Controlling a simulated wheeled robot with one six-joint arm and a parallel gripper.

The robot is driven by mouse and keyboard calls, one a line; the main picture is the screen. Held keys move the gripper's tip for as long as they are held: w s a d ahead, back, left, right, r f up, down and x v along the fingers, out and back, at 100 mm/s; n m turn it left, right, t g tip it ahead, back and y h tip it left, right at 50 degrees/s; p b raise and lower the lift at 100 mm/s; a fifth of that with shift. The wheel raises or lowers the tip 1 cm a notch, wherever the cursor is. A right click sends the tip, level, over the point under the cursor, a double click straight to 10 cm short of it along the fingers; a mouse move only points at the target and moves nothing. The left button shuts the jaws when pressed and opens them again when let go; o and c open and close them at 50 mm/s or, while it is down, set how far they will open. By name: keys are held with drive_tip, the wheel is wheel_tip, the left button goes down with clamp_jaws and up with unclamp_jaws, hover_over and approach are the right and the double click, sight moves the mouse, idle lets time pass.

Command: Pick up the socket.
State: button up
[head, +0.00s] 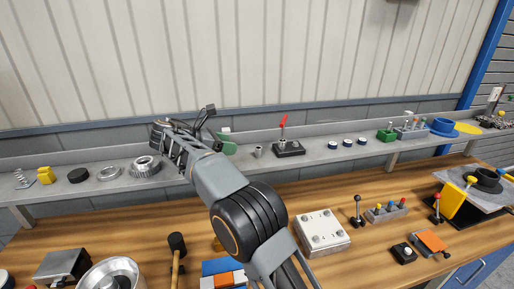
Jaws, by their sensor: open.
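A small grey upright cylinder, which looks like the socket (258,152), stands on the grey shelf (325,155) just left of a black switch block. My arm reaches up and left across the view, and my gripper (207,112) is at its far end, above the shelf and left of the socket. The gripper is small and partly hidden by my own arm. It is open and apart from the socket, and I see nothing held in it.
Close right of the socket is a black block with a red lever (288,147). A green object (227,143) lies left of it, partly behind my arm. A gear (146,166) and rings sit farther left. The wooden bench (350,185) below holds a hammer (177,255) and boxes.

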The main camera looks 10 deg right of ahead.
sight(256, 148)
drive_tip(key=x, duration=0.6)
drive_tip(key=shift+w+d+f, duration=0.1)
drive_tip(key=shift+d+f, duration=0.05)
drive_tip(key=shift+d, duration=0.15)
drive_tip(key=shift+p+x, duration=0.45)
drive_tip(key=shift+x, duration=2.35)
drive_tip(key=c, duration=1)
